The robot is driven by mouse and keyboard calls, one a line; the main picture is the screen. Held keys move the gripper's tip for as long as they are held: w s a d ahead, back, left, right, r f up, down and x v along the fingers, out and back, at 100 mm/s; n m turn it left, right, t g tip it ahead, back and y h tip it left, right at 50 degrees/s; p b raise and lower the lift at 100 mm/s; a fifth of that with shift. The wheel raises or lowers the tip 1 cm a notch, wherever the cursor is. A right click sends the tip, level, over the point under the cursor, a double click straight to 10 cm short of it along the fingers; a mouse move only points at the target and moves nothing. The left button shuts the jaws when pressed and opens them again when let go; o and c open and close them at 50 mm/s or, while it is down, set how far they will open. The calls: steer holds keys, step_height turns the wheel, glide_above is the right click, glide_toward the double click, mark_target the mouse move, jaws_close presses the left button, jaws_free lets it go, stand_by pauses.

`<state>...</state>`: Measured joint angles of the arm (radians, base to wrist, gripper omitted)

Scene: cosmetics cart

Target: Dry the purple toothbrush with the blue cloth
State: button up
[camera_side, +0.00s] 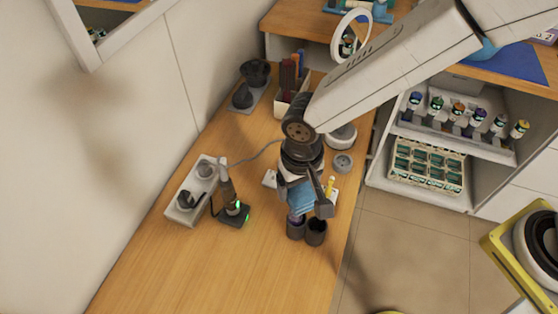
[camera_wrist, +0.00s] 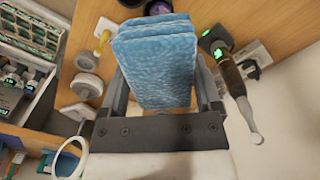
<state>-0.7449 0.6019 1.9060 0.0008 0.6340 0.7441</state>
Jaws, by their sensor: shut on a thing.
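My gripper (camera_side: 308,198) is shut on the folded blue cloth (camera_side: 299,196). In the wrist view the cloth (camera_wrist: 158,60) fills the space between the two dark fingers and reaches past their tips. The cloth hangs directly above two dark cups (camera_side: 316,232) that stand side by side on the wooden counter. A small purple patch shows at the left cup (camera_side: 296,230), just under the cloth. A purple round part (camera_wrist: 158,8) also shows beyond the cloth in the wrist view. I cannot make out the purple toothbrush's full shape; the cloth hides most of that spot.
An electric brush (camera_wrist: 235,85) with green lights stands on a dark base (camera_side: 234,215) left of the cups. A grey-white tray (camera_side: 185,212) lies further left. A yellow-handled item (camera_side: 330,186) is close behind the gripper. The front counter (camera_side: 200,275) is clear.

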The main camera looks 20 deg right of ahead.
steer(key=shift+a, duration=0.1)
steer(key=shift+w+a+f, duration=0.15)
steer(key=shift+w+a, duration=0.15)
steer(key=shift+w, duration=0.05)
steer(key=shift+s+d, duration=0.1)
steer(key=shift+s+d, duration=0.4)
steer(key=shift+s+d, duration=0.35)
steer(key=shift+d, duration=0.05)
steer(key=shift+r, duration=0.2)
steer(key=shift+a, duration=0.1)
steer(key=shift+w+a, duration=0.4)
steer(key=shift+w, duration=0.05)
